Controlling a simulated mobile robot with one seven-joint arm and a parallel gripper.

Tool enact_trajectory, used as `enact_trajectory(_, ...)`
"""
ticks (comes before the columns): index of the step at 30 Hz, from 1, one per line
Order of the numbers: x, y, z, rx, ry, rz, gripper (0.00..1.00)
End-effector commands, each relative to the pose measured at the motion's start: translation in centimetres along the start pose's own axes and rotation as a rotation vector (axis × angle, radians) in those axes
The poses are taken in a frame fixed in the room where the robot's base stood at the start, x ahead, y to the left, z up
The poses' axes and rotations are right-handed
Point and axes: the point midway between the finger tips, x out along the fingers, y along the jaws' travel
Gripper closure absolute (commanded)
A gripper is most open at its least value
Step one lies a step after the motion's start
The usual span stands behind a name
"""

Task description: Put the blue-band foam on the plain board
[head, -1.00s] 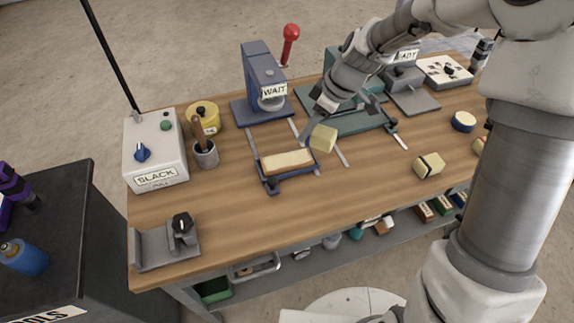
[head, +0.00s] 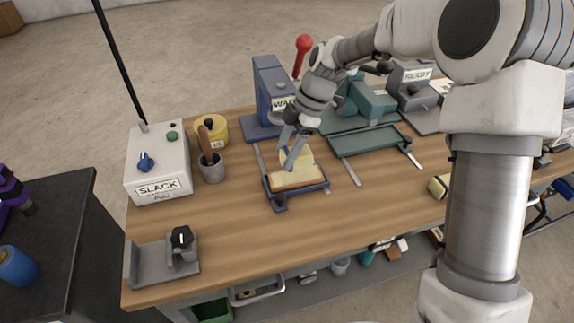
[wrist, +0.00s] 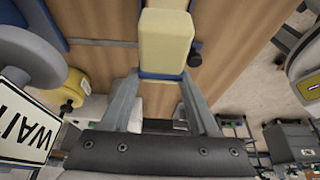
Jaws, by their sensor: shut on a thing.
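My gripper (head: 291,160) is shut on a pale yellow foam block (head: 296,155), which also fills the top middle of the wrist view (wrist: 166,42). The block is over the far part of a plain light board (head: 298,178) in a blue tray (head: 303,198). I cannot tell whether block and board touch. The fingers hide part of both.
A blue press with a WAIT sign (head: 270,90) stands just behind the tray. A green tray (head: 370,141) lies to the right, and a black-banded foam block (head: 437,187) farther right. A tool cup (head: 211,168) and SLACK box (head: 158,165) stand left.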

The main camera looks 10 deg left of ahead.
Motion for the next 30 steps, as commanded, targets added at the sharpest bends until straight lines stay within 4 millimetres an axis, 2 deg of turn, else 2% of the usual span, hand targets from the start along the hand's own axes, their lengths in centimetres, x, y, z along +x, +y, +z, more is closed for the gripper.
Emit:
enact_trajectory(7, 3.8, -0.1, 1.5, 0.001, 0.000, -0.003, 1.00)
enact_trajectory(19, 4.4, 0.0, 1.8, 0.001, 0.000, 0.000, 1.00)
enact_trajectory(20, 4.2, 0.0, 1.7, 0.001, 0.000, 0.000, 0.34)
enact_trajectory(24, 4.2, 0.0, 1.7, 0.001, 0.000, 0.000, 0.09)
enact_trajectory(30, 4.2, 0.0, 1.7, 0.001, 0.000, 0.000, 0.09)
